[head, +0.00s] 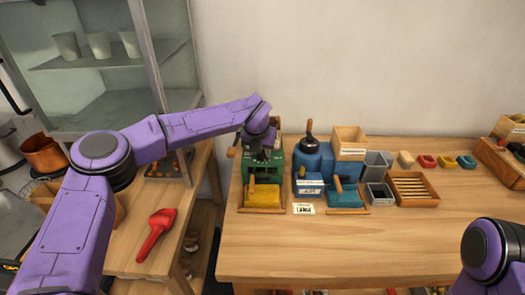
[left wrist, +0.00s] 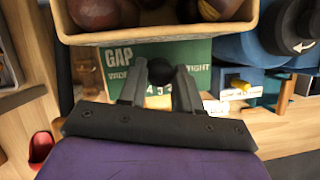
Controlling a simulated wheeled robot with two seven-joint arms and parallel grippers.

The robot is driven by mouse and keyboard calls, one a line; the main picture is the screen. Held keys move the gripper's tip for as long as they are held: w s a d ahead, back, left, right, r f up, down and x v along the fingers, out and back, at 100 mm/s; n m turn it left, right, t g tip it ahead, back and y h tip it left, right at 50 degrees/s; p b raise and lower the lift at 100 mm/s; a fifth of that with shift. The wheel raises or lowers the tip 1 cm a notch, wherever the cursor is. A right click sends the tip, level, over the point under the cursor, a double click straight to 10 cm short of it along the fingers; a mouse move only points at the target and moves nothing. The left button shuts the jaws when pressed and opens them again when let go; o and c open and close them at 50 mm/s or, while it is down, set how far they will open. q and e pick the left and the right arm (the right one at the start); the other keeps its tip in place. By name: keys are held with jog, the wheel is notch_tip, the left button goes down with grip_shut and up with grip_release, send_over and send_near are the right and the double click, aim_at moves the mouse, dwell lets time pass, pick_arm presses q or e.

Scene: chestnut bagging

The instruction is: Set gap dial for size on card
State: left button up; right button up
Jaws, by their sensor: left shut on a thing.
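The green machine (head: 249,168) stands at the back left of the table. Its green front panel, lettered GAP, fills the middle of the left wrist view (left wrist: 118,58), with some small white figures partly hidden by my fingers. A round black dial knob (left wrist: 161,72) sits on this panel. My left gripper (head: 262,157) reaches down to the machine; in the left wrist view its fingers (left wrist: 160,88) are shut on the knob. A small white card (head: 303,209) lies on the table right of the machine's yellow tray; its print is too small to read. My right gripper is out of view.
A wooden box with chestnuts (left wrist: 155,37) is just above the panel. A blue machine (head: 309,163) stands close on the right, with a teal tray (head: 346,198). Grey bins (head: 377,162) and a slatted wooden tray (head: 412,188) stand farther right. The table front is clear.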

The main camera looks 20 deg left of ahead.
pick_arm(q)
jog(key=m, duration=0.2)
jog(key=m+h+p, duration=0.1)
jog(key=m, duration=0.1)
jog(key=m+h+p, duration=0.1)
jog(key=m, duration=0.1)
jog(key=shift+a+g, duration=0.25)
jog(key=shift+g, duration=0.05)
jog(key=shift+w+m+g+h+p, duration=0.1)
jog(key=shift+m+g+h+p, duration=0.45)
jog(key=shift+m, duration=1.45)
jog(key=shift+f+m+h, duration=0.1)
jog(key=shift+m+h, duration=0.15)
jog(key=shift+m, duration=0.05)
jog(key=o, duration=1)
jog(key=shift+r, duration=0.2)
